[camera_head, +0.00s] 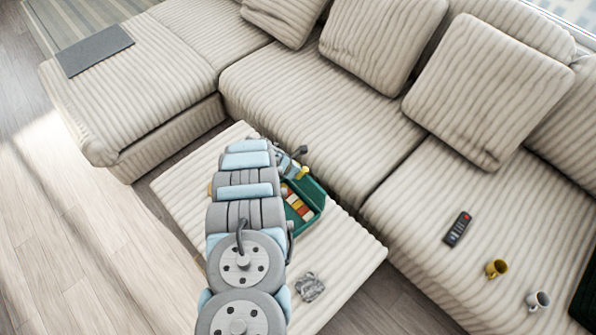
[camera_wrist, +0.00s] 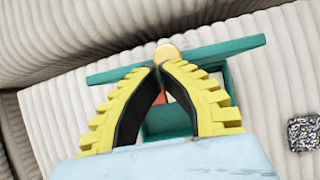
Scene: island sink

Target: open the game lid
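The game is a green box (camera_head: 312,191) with red, orange and white pieces inside, on the ottoman. My arm hides part of it. In the wrist view a flat green lid (camera_wrist: 245,49) shows nearly edge-on, crossing behind my fingertips. A round golden knob (camera_wrist: 166,53) is at its middle. My gripper (camera_wrist: 162,65) has its yellow, black-padded fingers drawn together at the tips, right at the knob. They appear shut on it; the exact contact is hard to see. Below the lid, the box's green frame and a bit of red show between the fingers.
The sofa stands close behind. A remote (camera_head: 457,229), a yellow mug (camera_head: 496,268) and a grey mug (camera_head: 538,299) lie on the sofa at right.

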